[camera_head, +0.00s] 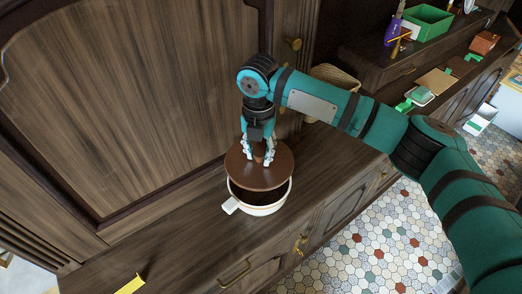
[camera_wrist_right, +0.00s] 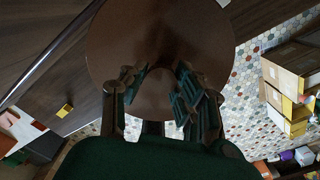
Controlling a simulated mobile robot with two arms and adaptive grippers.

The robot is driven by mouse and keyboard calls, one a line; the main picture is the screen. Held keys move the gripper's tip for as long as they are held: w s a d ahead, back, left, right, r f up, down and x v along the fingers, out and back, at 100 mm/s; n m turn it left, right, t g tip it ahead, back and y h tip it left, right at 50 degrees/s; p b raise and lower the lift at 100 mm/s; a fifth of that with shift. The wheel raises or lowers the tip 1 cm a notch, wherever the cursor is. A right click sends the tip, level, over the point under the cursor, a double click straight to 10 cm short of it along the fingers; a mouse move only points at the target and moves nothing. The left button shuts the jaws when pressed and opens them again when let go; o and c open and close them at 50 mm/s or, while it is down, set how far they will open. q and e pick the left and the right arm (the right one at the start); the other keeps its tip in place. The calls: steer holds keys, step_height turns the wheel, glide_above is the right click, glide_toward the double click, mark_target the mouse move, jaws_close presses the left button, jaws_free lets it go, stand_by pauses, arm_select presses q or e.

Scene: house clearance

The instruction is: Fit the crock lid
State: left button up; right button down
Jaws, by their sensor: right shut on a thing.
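The crock lid (camera_head: 246,172) is a round brown disc with a knob on top. My right gripper (camera_head: 258,157) is shut on its knob from above. The lid is over the white crock (camera_head: 262,209), shifted toward the back and left, and the crock's dark inside shows at the front. I cannot tell whether the lid touches the rim. In the right wrist view the lid (camera_wrist_right: 160,45) fills the upper middle, between the fingers (camera_wrist_right: 160,95). The crock is hidden there. My left gripper is not in view.
The crock stands on a dark wooden sideboard top (camera_head: 190,225) against a panelled cabinet (camera_head: 140,90). A woven basket (camera_head: 335,84) stands behind my right arm. A yellow item (camera_head: 131,285) lies at the front left. A green box (camera_head: 428,22) is at the far right.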

mark_target(259, 164)
steer(key=shift+r+p, duration=0.1)
steer(key=shift+p, duration=0.4)
steer(key=shift+f+b, duration=1.1)
steer(key=shift+f, duration=1.9)
steer(key=shift+f, duration=0.85)
steer(key=shift+f, duration=0.1)
steer(key=c, duration=0.9)
jaws_free()
